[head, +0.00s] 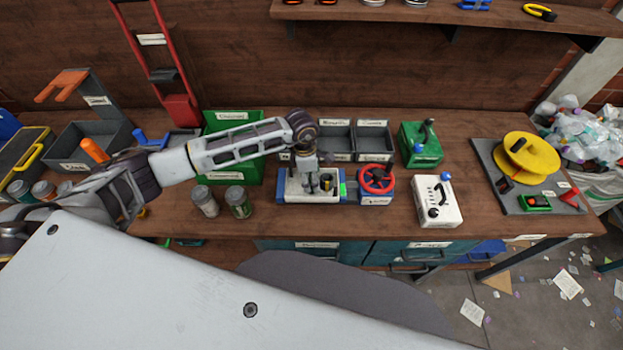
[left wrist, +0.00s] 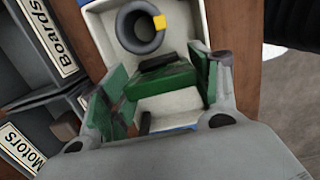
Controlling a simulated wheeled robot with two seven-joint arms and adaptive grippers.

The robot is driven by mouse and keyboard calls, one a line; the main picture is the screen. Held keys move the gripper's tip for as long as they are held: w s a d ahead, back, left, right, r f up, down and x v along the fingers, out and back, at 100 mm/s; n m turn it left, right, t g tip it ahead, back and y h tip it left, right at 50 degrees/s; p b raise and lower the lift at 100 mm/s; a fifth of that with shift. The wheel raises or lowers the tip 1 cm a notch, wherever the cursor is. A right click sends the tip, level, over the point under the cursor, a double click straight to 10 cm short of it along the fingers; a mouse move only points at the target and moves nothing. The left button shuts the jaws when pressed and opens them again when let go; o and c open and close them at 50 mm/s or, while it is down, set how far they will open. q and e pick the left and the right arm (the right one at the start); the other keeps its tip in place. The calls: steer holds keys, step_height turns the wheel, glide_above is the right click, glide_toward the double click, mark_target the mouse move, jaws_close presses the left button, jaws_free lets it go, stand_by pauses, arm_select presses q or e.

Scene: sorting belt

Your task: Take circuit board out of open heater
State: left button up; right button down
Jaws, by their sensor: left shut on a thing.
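The open heater (head: 283,193) is a small white box with blue ends, near the front middle of the bench. Its pale inside also shows in the left wrist view (left wrist: 183,30), with a dark round part near the top. My left gripper (head: 319,187) reaches down over the heater. In the left wrist view its two fingers (left wrist: 163,90) are shut on the green circuit board (left wrist: 160,80), which lies between them over the pale inside. Whether the board touches the heater floor is unclear. My right gripper is not in view.
A box with a red wheel (head: 377,179) adjoins the heater's right side. Two jars (head: 238,202) stand left of it. A green bin (head: 219,122) and grey bins (head: 336,138) stand behind. A white box with knobs (head: 437,201) is to the right. Bare bench lies between these.

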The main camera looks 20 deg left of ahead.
arm_select(q)
step_height(320, 180, up, 9)
steer(key=shift+r+b, duration=0.1)
steer(key=shift+b, duration=0.7)
